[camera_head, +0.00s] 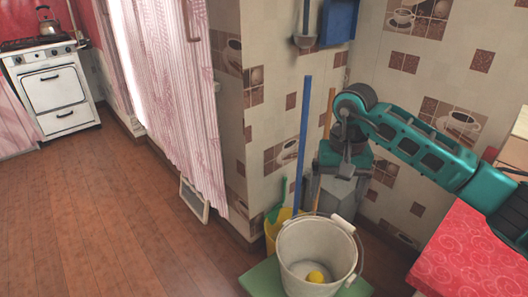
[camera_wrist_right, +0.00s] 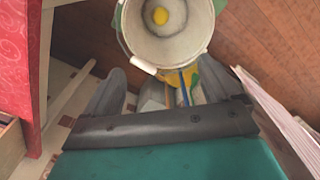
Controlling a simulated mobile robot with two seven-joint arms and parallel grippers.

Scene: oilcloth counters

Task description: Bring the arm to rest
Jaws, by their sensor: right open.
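My right arm (camera_head: 415,140) reaches in from the right in the head view, teal and dark grey. Its right gripper (camera_head: 338,205) points down near the tiled wall corner, behind and above a white bucket (camera_head: 300,244). Its fingers are apart with nothing seen between them. In the right wrist view the two grey fingers of the right gripper (camera_wrist_right: 165,85) are spread, and the bucket (camera_wrist_right: 143,38) lies beyond them, apart from them. My left gripper is not in view.
A yellow ball (camera_head: 315,277) lies in the bucket, which stands on a green surface (camera_head: 263,279). A blue pole (camera_head: 302,150) rises behind it. A red-topped counter (camera_head: 470,250) is at the right. Wooden floor (camera_head: 110,220) is clear at the left, before a white stove (camera_head: 52,90).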

